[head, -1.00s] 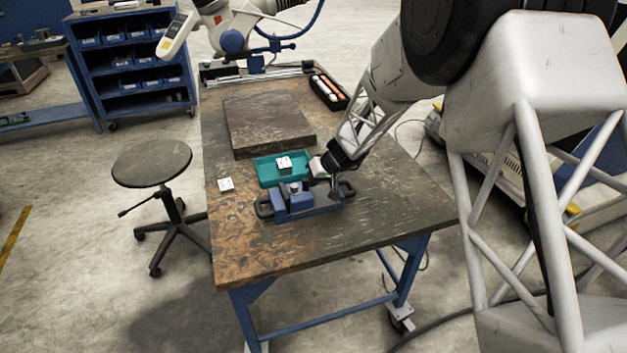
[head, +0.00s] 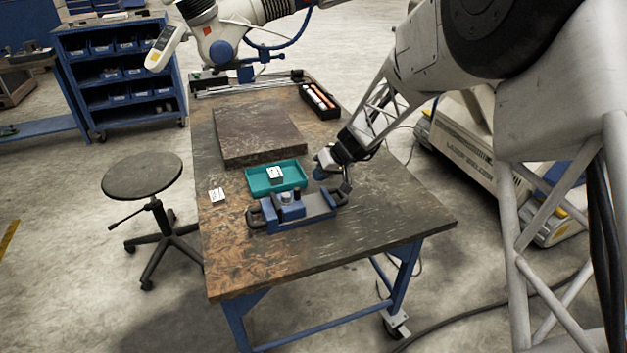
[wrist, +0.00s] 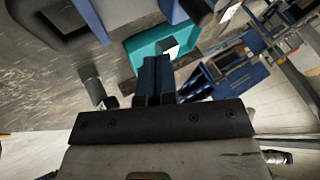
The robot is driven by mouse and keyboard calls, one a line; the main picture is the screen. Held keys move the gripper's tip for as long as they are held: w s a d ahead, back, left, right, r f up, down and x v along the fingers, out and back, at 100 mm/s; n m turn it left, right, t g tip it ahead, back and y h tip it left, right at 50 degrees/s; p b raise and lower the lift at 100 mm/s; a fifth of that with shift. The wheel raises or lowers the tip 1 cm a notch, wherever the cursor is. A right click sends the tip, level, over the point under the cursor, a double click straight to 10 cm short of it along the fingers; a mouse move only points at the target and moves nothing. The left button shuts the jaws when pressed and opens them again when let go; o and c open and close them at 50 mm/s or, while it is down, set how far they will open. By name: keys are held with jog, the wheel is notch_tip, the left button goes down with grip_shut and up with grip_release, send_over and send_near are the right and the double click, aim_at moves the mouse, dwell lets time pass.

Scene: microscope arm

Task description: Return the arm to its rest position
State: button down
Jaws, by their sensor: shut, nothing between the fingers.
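My gripper (head: 322,172) hangs over the right end of the blue vise-like fixture (head: 318,207), near the right side of the teal tray. In the wrist view my gripper's two dark fingers (wrist: 154,62) lie together, with nothing between them. My white lattice arm (head: 378,108) reaches in from the upper right of the head view. The fixture's grey handles and blue body show partly at the top of the wrist view. Whether the fingertips touch anything is unclear.
The teal tray (head: 258,185) holds a small white block (head: 275,174). Another white block (head: 217,196) lies left on the worn table (head: 390,210). A dark slab (head: 258,137), a black case (head: 319,101) and the microscope arm (head: 213,42) stand farther back. The table's right front is clear.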

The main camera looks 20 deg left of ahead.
jog(key=shift+d+r, duration=0.25)
jog(key=shift+r, duration=0.15)
jog(key=shift+d, duration=0.1)
jog(key=s+d+r+m+t+h, duration=0.1)
jog(key=s+d+r, duration=0.35)
jog(key=d, duration=0.45)
jog(key=s+d+r+m+h, duration=0.1)
jog(key=s+d+r+m, duration=0.15)
jog(key=d+r, duration=0.5)
jog(key=s+d+r+m+t+h, duration=0.1)
jog(key=s+d+r, duration=0.35)
jog(key=d, duration=0.65)
jog(key=s+d+r+m+t+h, duration=0.1)
jog(key=s+d+m+h, duration=0.3)
jog(key=s+d, duration=1.8)
jog(key=s+r+m, duration=0.1)
jog(key=s+m, duration=0.1)
jog(key=s, duration=0.2)
jog(key=shift+d+t+h, duration=0.3)
jog(key=shift+d, duration=0.05)
